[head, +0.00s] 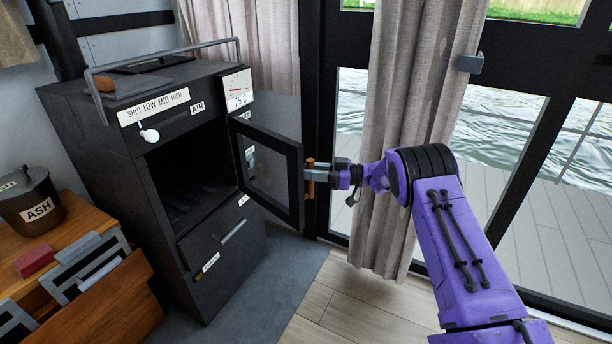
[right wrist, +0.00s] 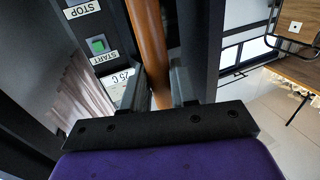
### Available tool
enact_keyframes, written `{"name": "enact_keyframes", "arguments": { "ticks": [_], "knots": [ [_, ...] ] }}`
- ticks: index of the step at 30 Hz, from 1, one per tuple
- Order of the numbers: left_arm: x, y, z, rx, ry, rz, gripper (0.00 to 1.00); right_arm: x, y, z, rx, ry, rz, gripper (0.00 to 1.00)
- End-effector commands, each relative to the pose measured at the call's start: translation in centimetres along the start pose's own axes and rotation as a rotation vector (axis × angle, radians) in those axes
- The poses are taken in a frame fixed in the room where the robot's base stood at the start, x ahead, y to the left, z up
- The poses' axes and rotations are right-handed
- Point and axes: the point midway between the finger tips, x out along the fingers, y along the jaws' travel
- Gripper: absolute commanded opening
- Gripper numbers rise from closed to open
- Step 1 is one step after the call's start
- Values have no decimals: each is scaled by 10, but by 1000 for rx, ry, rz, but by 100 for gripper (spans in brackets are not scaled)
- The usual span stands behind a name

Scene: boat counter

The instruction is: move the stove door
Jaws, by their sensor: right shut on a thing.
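The black stove (head: 120,150) stands at the left in the head view, with a dark, empty-looking firebox. Its glazed stove door (head: 270,168) is swung wide open, hinged on the right side of the opening. My right gripper (head: 318,172) is shut on the wooden handle (head: 309,180) at the door's free edge. In the right wrist view the brown handle (right wrist: 150,45) runs between the two fingers (right wrist: 160,88). My left gripper is in neither view.
An ash bucket (head: 31,202) and a red block (head: 34,262) sit on a wooden cabinet (head: 75,235) left of the stove. A curtain (head: 410,110) hangs by the glass door behind my right arm. Grey floor (head: 290,280) lies clear in front of the stove.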

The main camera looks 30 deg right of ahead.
Motion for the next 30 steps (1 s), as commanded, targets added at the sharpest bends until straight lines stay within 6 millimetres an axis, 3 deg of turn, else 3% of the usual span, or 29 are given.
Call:
{"name": "enact_keyframes", "arguments": {
  "ticks": [1, 11, 12, 14, 30],
  "knots": [
    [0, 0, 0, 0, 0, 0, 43, 7, 0, -8, -8, 17, -7, 0],
    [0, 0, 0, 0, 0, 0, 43, 8, 0, -9, -10, 18, -9, 0],
    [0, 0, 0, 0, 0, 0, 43, 8, 0, -10, -10, 18, -9, 34],
    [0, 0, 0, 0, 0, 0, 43, 7, 0, -9, -10, 16, -8, 48],
    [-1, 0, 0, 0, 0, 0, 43, -9, 2, -4, -4, 6, 6, 48]
  ]
}}
